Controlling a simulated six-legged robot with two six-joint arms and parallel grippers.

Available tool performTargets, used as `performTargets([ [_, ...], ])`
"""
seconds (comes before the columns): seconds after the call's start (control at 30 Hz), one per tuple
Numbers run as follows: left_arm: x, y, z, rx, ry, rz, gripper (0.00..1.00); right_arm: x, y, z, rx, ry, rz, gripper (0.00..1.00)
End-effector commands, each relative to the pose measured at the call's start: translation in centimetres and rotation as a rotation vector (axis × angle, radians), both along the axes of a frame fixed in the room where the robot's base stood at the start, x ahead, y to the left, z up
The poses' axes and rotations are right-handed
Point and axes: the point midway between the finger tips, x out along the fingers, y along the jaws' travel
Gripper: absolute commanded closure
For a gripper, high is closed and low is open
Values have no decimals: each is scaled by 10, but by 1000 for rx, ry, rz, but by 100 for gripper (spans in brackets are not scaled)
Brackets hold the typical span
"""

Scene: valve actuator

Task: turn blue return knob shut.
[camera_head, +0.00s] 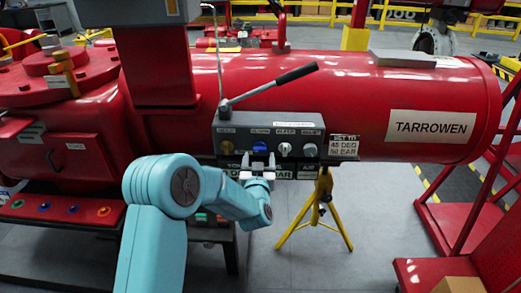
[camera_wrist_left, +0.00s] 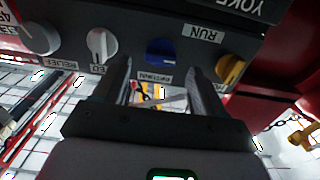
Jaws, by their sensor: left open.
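The blue return knob (camera_head: 260,147) is on the front of a grey control panel (camera_head: 234,131), between a yellow knob (camera_head: 227,147) and a white knob (camera_head: 285,149). In the left wrist view the blue knob (camera_wrist_left: 160,52) appears beyond and between my two fingertips, with its label by it. My left gripper (camera_head: 258,161) is open, just below and in front of the blue knob. In the wrist view, the open fingers (camera_wrist_left: 158,72) stand apart on either side of the knob's line; contact cannot be told. My right gripper is out of view.
A grey knob (camera_head: 310,150) is at the panel's right. A black-handled lever (camera_head: 270,85) slants above the panel. The large red cylinder (camera_head: 350,95) lies behind. A yellow stand (camera_head: 318,210) is below. Open floor shows in front.

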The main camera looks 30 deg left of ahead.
Motion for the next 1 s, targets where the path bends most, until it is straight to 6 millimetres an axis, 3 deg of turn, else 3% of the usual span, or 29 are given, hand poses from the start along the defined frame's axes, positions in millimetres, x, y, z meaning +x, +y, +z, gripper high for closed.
performTargets([
  [0.2,26,18,0,-1,1,1,30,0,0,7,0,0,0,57],
  [0.6,35,20,-1,-2,1,-1,30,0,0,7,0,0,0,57],
  [0.77,36,19,-1,-1,0,0,82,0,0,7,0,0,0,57],
  [0.8,36,19,-1,-1,0,0,86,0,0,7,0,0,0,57],
  [1.0,36,19,-1,5,4,0,86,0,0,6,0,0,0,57],
])
